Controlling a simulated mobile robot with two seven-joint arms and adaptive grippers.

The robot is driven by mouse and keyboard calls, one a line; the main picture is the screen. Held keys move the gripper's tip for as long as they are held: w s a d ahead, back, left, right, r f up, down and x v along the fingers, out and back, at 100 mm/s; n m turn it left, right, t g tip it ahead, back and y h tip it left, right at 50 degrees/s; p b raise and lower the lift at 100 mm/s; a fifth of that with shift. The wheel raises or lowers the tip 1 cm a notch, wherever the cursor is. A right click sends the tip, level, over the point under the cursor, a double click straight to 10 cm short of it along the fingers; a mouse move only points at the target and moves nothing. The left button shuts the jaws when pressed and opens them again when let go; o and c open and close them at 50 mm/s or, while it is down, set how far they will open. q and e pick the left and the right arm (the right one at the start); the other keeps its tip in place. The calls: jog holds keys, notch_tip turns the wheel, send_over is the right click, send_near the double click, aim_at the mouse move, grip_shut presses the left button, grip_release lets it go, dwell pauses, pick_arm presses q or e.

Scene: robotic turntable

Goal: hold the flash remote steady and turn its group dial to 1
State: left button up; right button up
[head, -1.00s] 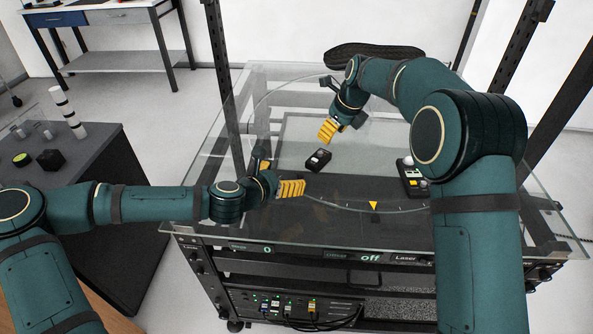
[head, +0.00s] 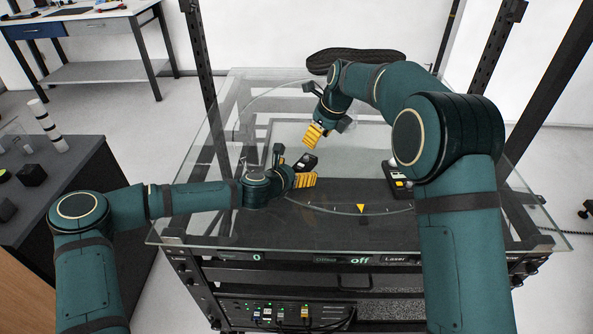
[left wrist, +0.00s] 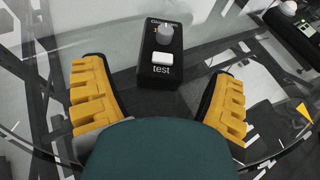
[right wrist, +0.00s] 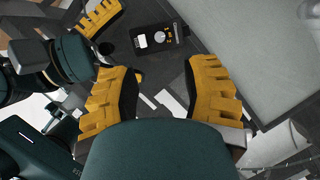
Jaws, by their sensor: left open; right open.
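The flash remote (head: 307,161) is a small black box lying on the glass top. In the left wrist view, the remote (left wrist: 157,76) shows a white "test" button and a grey group dial (left wrist: 166,33) at its far end. My left gripper (left wrist: 158,72) is open, with its yellow fingers on either side of the remote's near end and apart from it. My right gripper (right wrist: 162,68) is open and empty, above and behind the remote in the head view. The right wrist view shows the remote (right wrist: 147,49) beyond its fingertips, with orange marks around the dial. The dial's setting is unreadable.
Another black device with knobs (head: 397,180) lies on the glass right of the remote, partly behind my right arm. A yellow triangle (head: 361,208) marks the turntable's front edge. Dark rack posts (head: 200,80) stand around the glass top. A grey side table (head: 60,190) is at left.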

aim_at(307, 157)
pick_arm(q)
jog(key=c, duration=1.4)
jog(key=shift+o, duration=0.2)
pick_arm(e)
jog(key=shift+c, duration=1.4)
jog(key=f+n, duration=0.2)
jog(key=f, duration=0.1)
jog(key=w+a+f+n+g, duration=0.1)
jog(key=f, duration=0.1)
jog(key=w+a+f+n+y, duration=0.1)
jog(key=f+n, duration=0.1)
jog(key=f, duration=0.1)
jog(key=shift+w+a+f+n+g, duration=0.1)
jog(key=shift+a+f+n+g, duration=0.1)
jog(key=shift+f+n+g, duration=0.15)
grip_shut()
